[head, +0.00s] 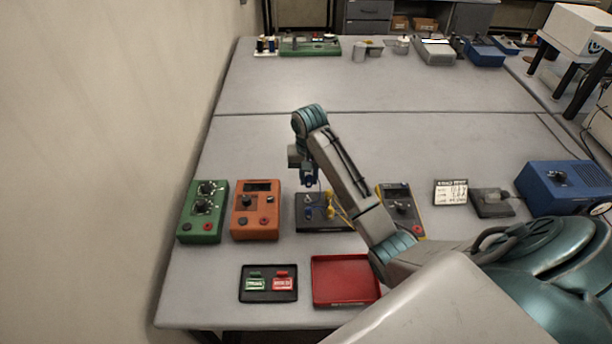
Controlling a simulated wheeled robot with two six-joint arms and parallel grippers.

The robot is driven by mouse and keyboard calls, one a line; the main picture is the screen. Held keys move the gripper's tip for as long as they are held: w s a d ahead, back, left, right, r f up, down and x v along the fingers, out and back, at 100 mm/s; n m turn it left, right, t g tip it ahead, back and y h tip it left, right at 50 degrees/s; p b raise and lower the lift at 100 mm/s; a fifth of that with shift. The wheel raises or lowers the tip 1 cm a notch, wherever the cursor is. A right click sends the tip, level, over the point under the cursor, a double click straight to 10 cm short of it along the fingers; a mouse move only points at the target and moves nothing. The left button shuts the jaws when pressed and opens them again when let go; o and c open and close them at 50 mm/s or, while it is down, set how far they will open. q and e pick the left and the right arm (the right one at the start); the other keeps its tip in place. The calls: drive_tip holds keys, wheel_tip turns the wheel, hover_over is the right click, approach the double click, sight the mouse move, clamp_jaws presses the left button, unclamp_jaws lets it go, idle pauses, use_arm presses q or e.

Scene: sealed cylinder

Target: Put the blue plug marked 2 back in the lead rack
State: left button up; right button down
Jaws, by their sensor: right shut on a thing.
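My right gripper (308,170) points down from the end of my arm, over the back of a dark rack (310,226). It is shut on a small blue plug (309,178), which appears to be just above the rack. Whether the plug touches the rack cannot be told, and its number is not readable. Another blue piece and yellow leads (331,211) show at the rack. My forearm hides part of the rack's right side. My left gripper is not in view.
Left of the rack stand an orange box (256,222) and a green box (203,212) with knobs. A yellow-edged meter (400,207) is to the right. In front are a red tray (345,292) and a black tray (268,296) with green and red tags.

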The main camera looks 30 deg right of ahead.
sight(308, 187)
drive_tip(key=shift+s+d, duration=0.1)
drive_tip(key=shift+s, duration=0.05)
drive_tip(key=shift+w+f, duration=0.2)
drive_tip(key=shift+f, duration=0.25)
drive_tip(key=shift+w+a+f, duration=0.1)
drive_tip(key=shift+a+f, duration=0.05)
drive_tip(key=shift+f, duration=0.45)
drive_tip(key=shift+a+f, duration=0.15)
drive_tip(key=shift+f, duration=0.4)
drive_tip(key=shift+d+f, duration=0.15)
drive_tip(key=shift+f, duration=0.5)
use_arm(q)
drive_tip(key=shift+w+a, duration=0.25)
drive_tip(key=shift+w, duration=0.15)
use_arm(e)
drive_tip(key=shift+f, duration=0.7)
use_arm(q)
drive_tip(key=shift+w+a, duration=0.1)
use_arm(e)
drive_tip(key=shift+f, duration=0.2)
